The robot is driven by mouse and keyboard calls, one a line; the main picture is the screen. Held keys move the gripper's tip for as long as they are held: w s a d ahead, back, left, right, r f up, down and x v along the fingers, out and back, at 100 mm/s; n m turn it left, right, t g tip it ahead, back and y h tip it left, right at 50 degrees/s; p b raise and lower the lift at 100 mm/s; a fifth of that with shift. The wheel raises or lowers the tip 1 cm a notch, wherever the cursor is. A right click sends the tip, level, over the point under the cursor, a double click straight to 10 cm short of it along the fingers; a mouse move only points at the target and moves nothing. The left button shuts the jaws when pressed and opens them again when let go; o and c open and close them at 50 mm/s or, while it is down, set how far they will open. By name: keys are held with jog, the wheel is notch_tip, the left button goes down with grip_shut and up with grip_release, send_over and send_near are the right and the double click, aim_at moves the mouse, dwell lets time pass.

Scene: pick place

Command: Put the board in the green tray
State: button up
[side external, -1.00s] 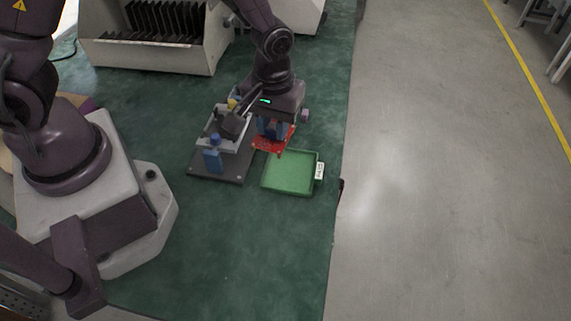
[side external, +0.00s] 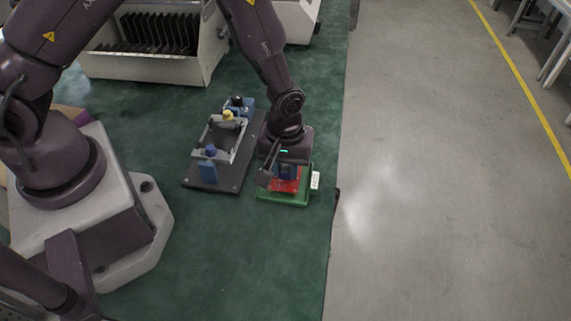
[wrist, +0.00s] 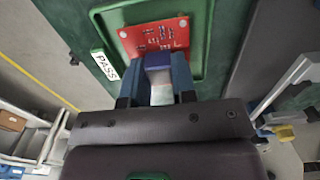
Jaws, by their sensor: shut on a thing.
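The red board (side external: 284,185) is held at my gripper (side external: 286,172), over the green tray (side external: 270,197). In the wrist view the board (wrist: 150,38) lies within the outline of the green tray (wrist: 203,45), and the blue fingers of my gripper (wrist: 160,80) are shut on its near side. A white PASS label (wrist: 105,64) is on the tray's edge. I cannot tell whether the board touches the tray floor. My gripper and wrist hide the tray's back part in the side view.
A dark fixture plate (side external: 232,183) with a grey frame and blue and yellow clamps stands just left of the tray. A rack of dark boards (side external: 150,45) stands at the back. The table's right edge is close to the tray; the green surface in front is clear.

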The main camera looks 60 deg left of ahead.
jog(key=shift+f, duration=0.15)
jog(key=o, duration=0.8)
notch_tip(320, 180, up, 12)
jog(key=r, duration=0.1)
notch_tip(320, 180, up, 12)
jog(key=m+t, duration=0.2)
jog(key=m, duration=0.2)
send_over(286, 168)
jog(key=s+a, duration=0.4)
jog(key=s+a+r+m+t, duration=0.3)
jog(key=s+a+r+m, duration=0.2)
jog(key=s+r, duration=0.3)
jog(key=s, duration=0.2)
jog(key=shift+s+t, duration=0.3)
jog(key=shift+s, duration=0.05)
